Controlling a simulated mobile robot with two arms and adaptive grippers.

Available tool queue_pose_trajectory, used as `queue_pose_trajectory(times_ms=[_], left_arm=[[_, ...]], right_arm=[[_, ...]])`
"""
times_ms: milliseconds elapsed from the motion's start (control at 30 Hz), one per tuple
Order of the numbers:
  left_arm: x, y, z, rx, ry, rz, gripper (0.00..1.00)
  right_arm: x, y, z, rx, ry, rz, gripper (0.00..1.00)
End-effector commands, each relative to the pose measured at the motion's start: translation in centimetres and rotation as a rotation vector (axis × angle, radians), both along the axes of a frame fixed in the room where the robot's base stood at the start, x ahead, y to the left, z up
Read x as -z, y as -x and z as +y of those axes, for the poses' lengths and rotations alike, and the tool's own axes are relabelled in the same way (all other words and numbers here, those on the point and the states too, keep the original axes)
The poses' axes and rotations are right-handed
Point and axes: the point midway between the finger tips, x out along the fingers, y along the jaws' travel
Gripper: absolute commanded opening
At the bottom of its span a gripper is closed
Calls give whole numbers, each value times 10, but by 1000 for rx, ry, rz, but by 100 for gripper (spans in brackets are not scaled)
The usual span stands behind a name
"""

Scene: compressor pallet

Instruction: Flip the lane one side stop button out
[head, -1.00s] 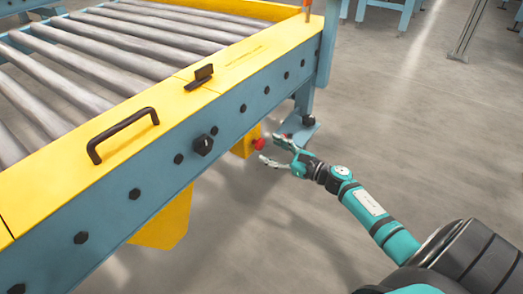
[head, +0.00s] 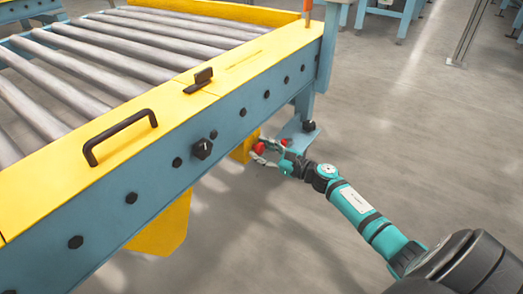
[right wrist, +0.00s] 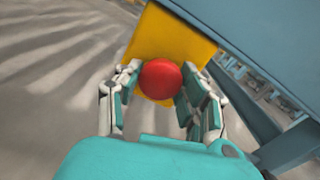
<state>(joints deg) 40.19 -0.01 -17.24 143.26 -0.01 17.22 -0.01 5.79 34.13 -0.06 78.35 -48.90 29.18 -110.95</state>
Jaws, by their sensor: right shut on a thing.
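The red stop button (head: 259,148) sits on a yellow box (head: 243,148) under the side rail of the roller conveyor. In the right wrist view the round red button (right wrist: 160,79) stands in front of the yellow box face (right wrist: 172,40). My right gripper (head: 264,152) is at the button, with one finger on each side of it. In the right wrist view the fingers (right wrist: 158,88) close around the button's sides, and the gripper is shut on it. The button's stem is hidden behind its head. My left gripper is not in view.
The blue conveyor rail (head: 130,198) with several black bolts runs just above the box. A black handle (head: 119,134) and a black knob (head: 202,149) are on the conveyor. A blue leg (head: 304,105) stands close behind my gripper.

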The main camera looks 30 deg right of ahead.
Motion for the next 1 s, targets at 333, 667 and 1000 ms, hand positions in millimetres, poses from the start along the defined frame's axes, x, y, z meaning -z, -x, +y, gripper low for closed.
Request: queue_pose_trajectory(times_ms=[333, 667, 1000], left_arm=[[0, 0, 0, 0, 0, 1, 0], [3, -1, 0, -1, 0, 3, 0], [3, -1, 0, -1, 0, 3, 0]], right_arm=[[1, 1, 0, -1, -1, 1, 0], [1, 12, -4, -3, -1, 2, 0], [1, 11, -4, -2, 0, 2, 64]])
